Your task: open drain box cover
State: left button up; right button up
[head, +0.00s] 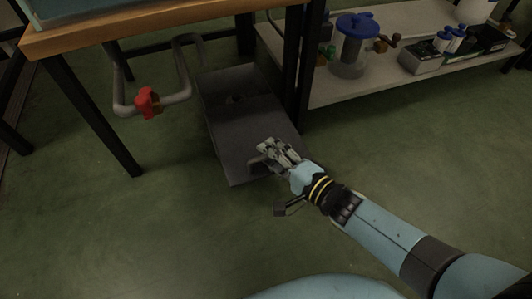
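The drain box (222,95) is a dark grey box on the floor, partly under the wooden table. Its flat top cover (238,125) appears to be lying down, with a small dark hole or mark toward the far end. My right gripper (262,152) reaches in from the lower right and is over the near right part of the cover. A thin curved grey piece shows beside its fingers; I cannot tell if it is a finger or a handle. Whether the fingers touch or grip anything is unclear. My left gripper is not in view.
A grey pipe with a red valve (148,103) runs at the left of the box. Black table legs (106,138) stand on both sides. A low shelf (395,84) at the right holds a blue-lidded jar (352,50) and small boxes. Green floor in front is clear.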

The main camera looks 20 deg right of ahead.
jog(key=shift+w, duration=0.1)
jog(key=shift+c, duration=0.4)
grip_shut()
